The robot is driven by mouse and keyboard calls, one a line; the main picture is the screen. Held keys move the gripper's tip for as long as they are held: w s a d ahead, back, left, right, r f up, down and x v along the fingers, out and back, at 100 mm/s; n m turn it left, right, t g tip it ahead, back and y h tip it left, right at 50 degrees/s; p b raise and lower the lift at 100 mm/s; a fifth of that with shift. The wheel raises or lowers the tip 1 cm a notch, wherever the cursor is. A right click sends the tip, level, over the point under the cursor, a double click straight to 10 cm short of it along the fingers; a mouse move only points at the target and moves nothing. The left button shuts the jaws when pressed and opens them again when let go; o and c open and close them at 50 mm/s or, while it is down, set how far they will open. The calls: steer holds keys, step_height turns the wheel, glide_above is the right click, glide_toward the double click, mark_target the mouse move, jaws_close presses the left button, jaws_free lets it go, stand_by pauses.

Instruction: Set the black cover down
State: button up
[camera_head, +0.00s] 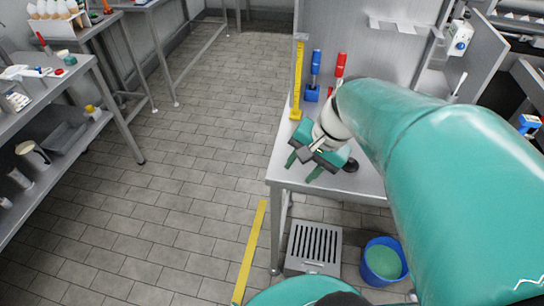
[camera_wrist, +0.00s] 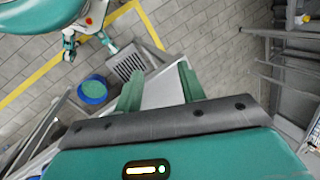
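My gripper (camera_head: 302,167) is at the near left corner of the metal table (camera_head: 362,184), its green fingers pointing toward the near left. In the wrist view, the two fingers of my gripper (camera_wrist: 158,88) are spread apart. Only bare grey table top (camera_wrist: 162,92) shows between them. A small dark round object (camera_head: 350,165) sits at the table beside my gripper, on its right. It may be the black cover, but it is partly hidden and too small to tell. No black cover shows between the fingers.
Blue (camera_head: 312,93) and red (camera_head: 339,77) handled tools stand behind my gripper, beside a yellow upright strip (camera_head: 297,82). A blue bucket (camera_head: 382,262) and a slotted grate (camera_head: 313,247) are on the floor below.

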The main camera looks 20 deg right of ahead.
steer(key=s+a+r+n+t+h, duration=0.3)
steer(key=a+r+n, duration=0.3)
steer(key=n, duration=0.4)
steer(key=shift+s+a, duration=0.2)
steer(key=shift+a, duration=0.45)
steer(key=shift+d, duration=0.2)
